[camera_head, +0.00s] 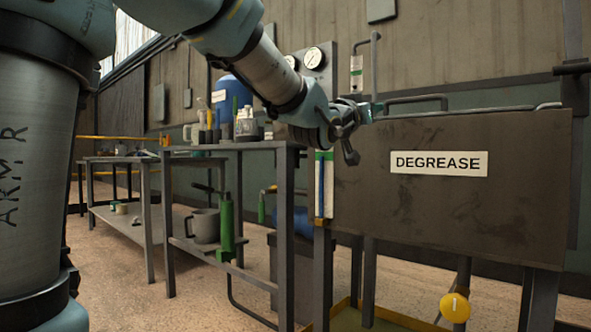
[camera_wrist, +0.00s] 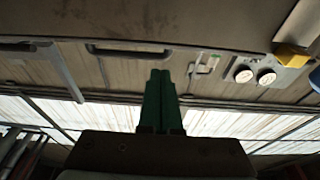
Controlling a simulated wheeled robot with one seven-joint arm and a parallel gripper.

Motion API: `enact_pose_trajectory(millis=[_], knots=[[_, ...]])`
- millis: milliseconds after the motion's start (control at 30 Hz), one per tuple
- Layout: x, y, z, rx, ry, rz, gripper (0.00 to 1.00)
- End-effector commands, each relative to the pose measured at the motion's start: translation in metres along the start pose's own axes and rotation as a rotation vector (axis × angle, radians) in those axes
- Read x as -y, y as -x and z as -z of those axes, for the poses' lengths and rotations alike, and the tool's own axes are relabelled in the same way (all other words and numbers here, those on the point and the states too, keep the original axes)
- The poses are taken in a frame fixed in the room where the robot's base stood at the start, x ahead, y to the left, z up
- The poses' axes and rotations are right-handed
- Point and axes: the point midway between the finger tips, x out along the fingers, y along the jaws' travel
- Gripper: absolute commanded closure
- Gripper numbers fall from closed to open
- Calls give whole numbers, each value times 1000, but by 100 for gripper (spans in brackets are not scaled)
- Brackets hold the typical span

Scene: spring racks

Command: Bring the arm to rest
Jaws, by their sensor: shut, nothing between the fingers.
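My arm crosses the top of the head view from the upper left. My gripper (camera_head: 379,107) is at its end, near the back left corner of the tank marked DEGREASE (camera_head: 360,195). It points right, close to the tank's top handle (camera_head: 415,100); I cannot tell if it touches. In the wrist view the two green fingers of my gripper (camera_wrist: 160,73) lie together with nothing between them. The wrist picture seems upside down, with wall and bright windows past the fingers.
Left of the tank stands a bench (camera_head: 285,143) with bottles on top and a grey mug (camera_head: 203,226) on its lower shelf. Open floor lies at the front left.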

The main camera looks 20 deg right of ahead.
Motion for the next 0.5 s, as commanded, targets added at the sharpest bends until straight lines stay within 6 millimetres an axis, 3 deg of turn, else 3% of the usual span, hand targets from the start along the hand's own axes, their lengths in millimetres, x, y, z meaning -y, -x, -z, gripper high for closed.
enact_pose_trajectory(millis=[167,267,367,500], knots=[[13,3,-9,37,-2,27,100],[44,14,-34,133,-3,97,100],[90,40,-72,286,0,202,100],[151,100,-130,530,31,360,100]])
